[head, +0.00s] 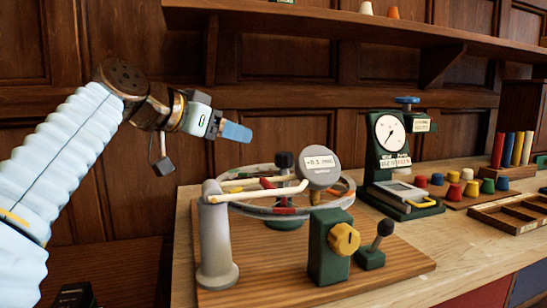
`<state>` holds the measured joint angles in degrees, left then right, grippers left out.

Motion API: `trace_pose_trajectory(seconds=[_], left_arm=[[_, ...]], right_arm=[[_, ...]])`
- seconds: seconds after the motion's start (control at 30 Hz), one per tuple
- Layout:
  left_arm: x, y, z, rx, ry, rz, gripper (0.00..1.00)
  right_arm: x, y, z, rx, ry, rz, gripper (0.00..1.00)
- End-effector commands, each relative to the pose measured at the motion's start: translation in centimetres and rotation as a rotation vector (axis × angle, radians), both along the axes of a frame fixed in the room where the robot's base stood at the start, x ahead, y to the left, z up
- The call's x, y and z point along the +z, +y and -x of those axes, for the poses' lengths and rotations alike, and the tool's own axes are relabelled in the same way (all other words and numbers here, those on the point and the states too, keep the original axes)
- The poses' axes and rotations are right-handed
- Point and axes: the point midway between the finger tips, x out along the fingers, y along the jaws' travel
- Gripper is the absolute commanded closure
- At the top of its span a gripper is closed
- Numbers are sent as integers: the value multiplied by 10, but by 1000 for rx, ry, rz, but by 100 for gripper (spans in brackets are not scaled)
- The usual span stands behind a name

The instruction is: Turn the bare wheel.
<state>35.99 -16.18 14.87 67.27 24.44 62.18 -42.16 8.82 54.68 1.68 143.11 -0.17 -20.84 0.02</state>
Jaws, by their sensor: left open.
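The bare wheel (268,211) lies flat at the middle of a wooden board, a silvery rim without a tyre, with red patches on it. A grey post (217,240) with a pale arm stands at its left, and a round gauge (320,166) reading about -0.1 covers part of it. A dark knob (284,160) rises near its middle. My left gripper (236,132) is open and empty, in the air above and to the left of the wheel, apart from it. It is seen from the side, with its blue fingertips pointing right. My right gripper is not in view.
A green block with a yellow knob (344,239) and a small lever (376,246) stand in front of the wheel. A green dial instrument (389,140), coloured pegs (455,177) and a wooden tray (510,214) are at right. A shelf (330,25) runs overhead.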

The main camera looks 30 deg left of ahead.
Motion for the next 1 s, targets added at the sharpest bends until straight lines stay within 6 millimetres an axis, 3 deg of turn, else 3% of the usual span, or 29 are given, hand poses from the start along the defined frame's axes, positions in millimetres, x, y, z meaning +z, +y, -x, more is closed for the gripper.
trace_pose_trajectory(seconds=[0.1,0.27,0.7,1.0], left_arm=[[-6,-30,10,-91,44,55,31],[-12,-39,1,-115,59,70,31],[-47,-61,-84,-111,59,68,31],[-59,-69,-109,-110,56,66,31]], right_arm=[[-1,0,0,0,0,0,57],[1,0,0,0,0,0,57],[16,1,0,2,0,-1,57],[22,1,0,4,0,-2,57]])
